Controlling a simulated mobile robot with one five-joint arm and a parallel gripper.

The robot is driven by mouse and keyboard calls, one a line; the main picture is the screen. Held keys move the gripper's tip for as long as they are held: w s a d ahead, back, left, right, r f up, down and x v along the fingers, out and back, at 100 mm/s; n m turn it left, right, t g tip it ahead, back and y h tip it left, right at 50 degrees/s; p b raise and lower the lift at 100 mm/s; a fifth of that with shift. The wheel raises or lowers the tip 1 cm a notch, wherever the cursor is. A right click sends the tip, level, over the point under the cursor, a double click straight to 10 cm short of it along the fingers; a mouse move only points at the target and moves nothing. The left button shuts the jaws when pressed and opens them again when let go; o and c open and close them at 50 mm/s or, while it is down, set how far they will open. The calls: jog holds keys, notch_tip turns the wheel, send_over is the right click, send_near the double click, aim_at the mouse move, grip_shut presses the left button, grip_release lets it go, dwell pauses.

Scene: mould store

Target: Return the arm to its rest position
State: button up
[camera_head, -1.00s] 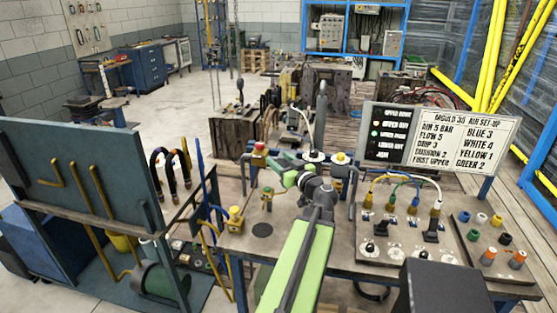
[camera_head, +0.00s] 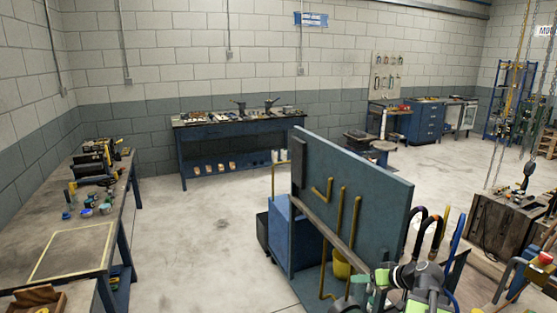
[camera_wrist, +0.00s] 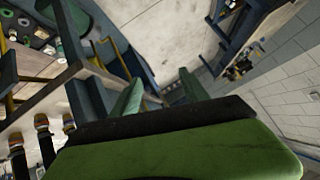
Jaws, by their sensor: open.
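My arm (camera_head: 415,280) shows at the bottom right of the head view, with black joints and green parts, in front of the blue-grey panel stand. In the wrist view my gripper (camera_wrist: 160,88) has two green fingers set apart with nothing between them. The wrist view is tilted and shows floor and wall beyond the fingers. How the fingers sit in the head view is hard to make out.
The panel stand (camera_head: 350,195) with yellow pipes is close to my arm. Dark hoses (camera_head: 432,228) rise beside it. A workbench (camera_head: 75,240) stands at left, and a blue bench (camera_head: 240,128) at the back wall. The floor (camera_head: 225,225) between them is clear.

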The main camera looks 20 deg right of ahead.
jog(key=a+f+g+h, duration=0.1)
jog(key=a+f+g, duration=0.2)
jog(key=a, duration=0.8)
jog(key=a+f+n+g, duration=0.1)
jog(key=a+f+g, duration=0.1)
jog(key=a, duration=1)
jog(key=a+f+n+g+h, duration=0.1)
jog(key=a+f+g, duration=0.2)
jog(key=a, duration=0.9)
jog(key=shift+s+a+f+g+h, duration=0.3)
jog(key=shift+s+g, duration=0.1)
jog(key=shift+g, duration=0.4)
